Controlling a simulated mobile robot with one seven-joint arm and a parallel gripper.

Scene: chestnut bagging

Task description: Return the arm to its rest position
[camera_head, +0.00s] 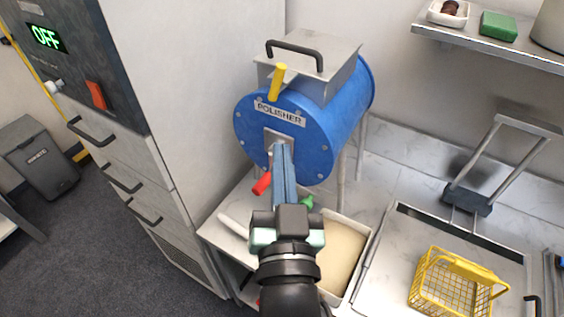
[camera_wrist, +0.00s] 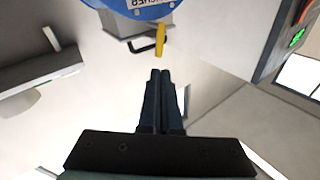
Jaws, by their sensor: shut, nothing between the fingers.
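My gripper (camera_head: 282,150) shows in the middle of the head view, pointing away from me toward the front of the blue polisher (camera_head: 352,90). Its two long dark fingers are together with nothing between them. In the wrist view the shut fingers (camera_wrist: 161,74) point up the picture toward a yellow lever (camera_wrist: 160,40) and the polisher's rim (camera_wrist: 150,10). In the head view the fingertips overlap the polisher's lower front opening; I cannot tell whether they touch it. My wrist hides part of the counter below.
A tray of pale material (camera_head: 345,255) lies right of my wrist. A yellow basket (camera_head: 455,285) stands in a steel basin farther right. A tall cabinet (camera_head: 205,90) with an OFF display is at left. A shelf (camera_head: 490,46) is at upper right. Open floor lies at lower left.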

